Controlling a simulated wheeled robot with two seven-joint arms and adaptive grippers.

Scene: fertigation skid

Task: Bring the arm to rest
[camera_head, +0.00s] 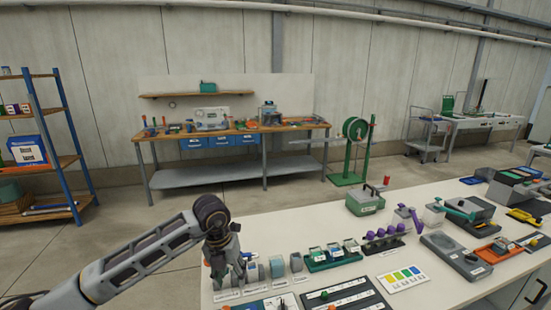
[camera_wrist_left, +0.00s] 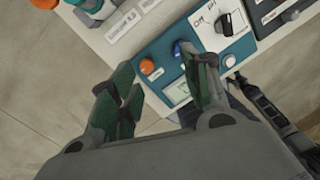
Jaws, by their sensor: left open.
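My left arm (camera_head: 150,255) reaches in from the left in the head view. Its gripper (camera_head: 228,278) points down near the left end of the white bench (camera_head: 300,230). In the left wrist view the gripper (camera_wrist_left: 160,92) is open, its green-padded fingers apart and nothing between them. Past the fingers lies a blue panel (camera_wrist_left: 155,48) with an orange knob (camera_wrist_left: 147,66), a blue knob and a small display. One finger overlaps part of the panel in this view; I cannot tell whether it touches. My right gripper is not in view.
Several small grey and teal parts (camera_head: 277,266) stand close to the gripper. A green tray (camera_head: 333,262), a purple-knobbed rack (camera_head: 384,243) and a colour card (camera_head: 404,279) lie further right. Open floor (camera_head: 150,215) lies left of the bench. A shelf rack (camera_head: 72,150) stands far left.

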